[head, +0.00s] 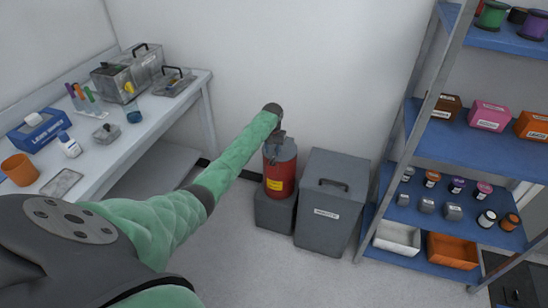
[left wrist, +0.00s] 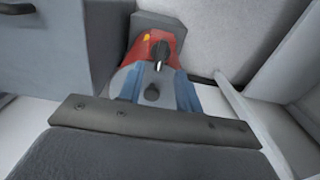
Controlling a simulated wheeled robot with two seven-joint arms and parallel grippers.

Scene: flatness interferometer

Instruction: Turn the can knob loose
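The red can (head: 279,172) with a grey top and a yellow label stands upright on a low grey box. My left arm reaches down over it, and my left gripper (head: 275,148) is right at its top. In the left wrist view the can (left wrist: 141,50) shows beyond the gripper. The two bluish fingers (left wrist: 156,84) are spread apart, with the grey lid and a small dark round knob (left wrist: 152,93) between them. I cannot tell whether the fingers touch the knob. Another dark part with a pale tip sits farther up the can. My right gripper is not in view.
A grey lidded bin (head: 328,215) stands close to the right of the can. The low grey box (head: 274,212) is under it. Blue shelving (head: 440,170) with boxes is at right, a cluttered white bench (head: 118,150) at left. Floor in front is clear.

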